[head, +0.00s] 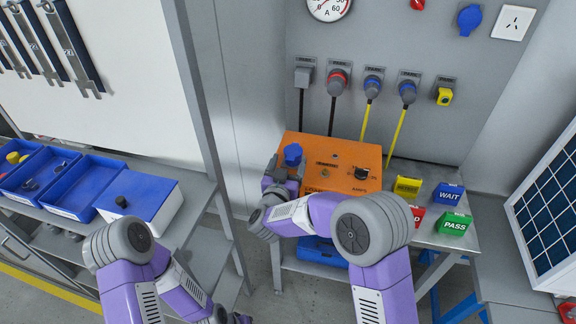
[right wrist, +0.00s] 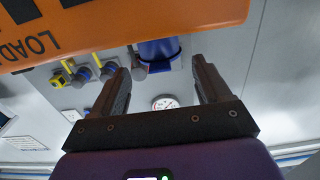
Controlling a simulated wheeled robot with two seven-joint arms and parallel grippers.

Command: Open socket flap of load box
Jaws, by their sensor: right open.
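The load box (head: 318,178) is an orange box on the grey bench, with black lettering and a dark knob. Its blue socket flap (head: 293,154) sits at the box's left back corner and looks shut. My right gripper (head: 284,172) is just in front of the flap, partly hidden by my own arm. In the right wrist view the fingers (right wrist: 160,72) are open and empty, with the blue socket (right wrist: 160,50) beyond and between their tips, apparently apart from them. The orange box (right wrist: 130,25) fills the top there. My left arm shows at lower left, its fingertips out of frame.
Grey, red and blue plugs (head: 372,86) hang on the wall panel behind, with yellow and black cables. Yellow, blue, red and green blocks (head: 454,222) stand right of the box. Blue bins (head: 50,190) stand on the left bench. A frame post (head: 196,90) rises between the benches.

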